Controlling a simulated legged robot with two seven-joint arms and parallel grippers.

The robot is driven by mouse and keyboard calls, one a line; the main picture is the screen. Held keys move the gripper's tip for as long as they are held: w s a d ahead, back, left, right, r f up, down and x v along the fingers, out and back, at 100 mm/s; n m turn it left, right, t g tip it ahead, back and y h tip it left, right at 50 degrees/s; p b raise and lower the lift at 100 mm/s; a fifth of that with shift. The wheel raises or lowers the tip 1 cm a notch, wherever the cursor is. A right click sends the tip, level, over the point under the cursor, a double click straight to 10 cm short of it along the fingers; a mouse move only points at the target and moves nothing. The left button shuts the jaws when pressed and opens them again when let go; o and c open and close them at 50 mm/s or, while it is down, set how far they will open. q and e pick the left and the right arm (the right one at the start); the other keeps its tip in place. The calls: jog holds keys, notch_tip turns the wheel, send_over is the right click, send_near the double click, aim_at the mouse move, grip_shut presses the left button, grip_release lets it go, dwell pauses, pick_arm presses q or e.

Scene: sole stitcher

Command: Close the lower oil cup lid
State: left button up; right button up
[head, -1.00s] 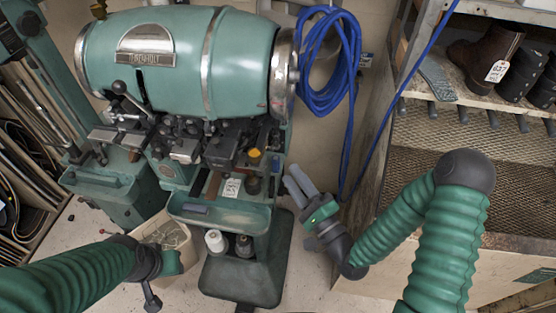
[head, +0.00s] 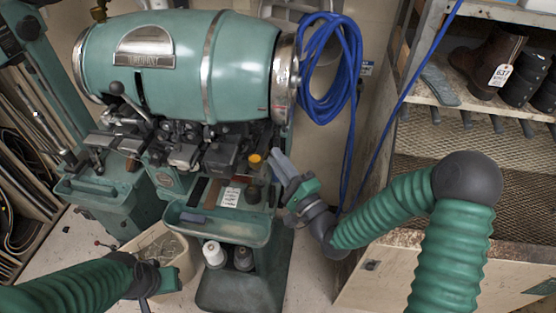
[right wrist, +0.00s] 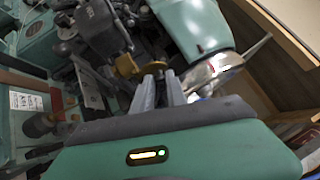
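A small orange-yellow round part (head: 255,158), which looks like the lower oil cup lid, sits on the right side of the green stitcher (head: 180,75), below the barrel. It also shows in the right wrist view (right wrist: 126,65), just left of my fingertips. I cannot tell whether it is open or shut. My right gripper (head: 278,158) is just right of it, pointing up and left. In the right wrist view its two grey fingers (right wrist: 160,76) have a narrow gap with nothing clearly held. My left gripper (head: 150,283) is low at the left; its fingers are unclear.
A green tray (head: 218,228) with a white tag (head: 230,197) above it juts from the machine. Thread spools (head: 214,254) stand below. A blue hose coil (head: 325,75) hangs behind my right gripper. A shelf with boots (head: 490,65) stands at right, a bin (head: 185,265) at lower left.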

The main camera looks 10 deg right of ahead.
grip_shut()
jog(key=shift+f, duration=0.1)
jog(key=shift+d, duration=0.1)
dwell(0.4)
jog(key=shift+n+g+p, duration=0.3)
jog(key=shift+p, duration=0.35)
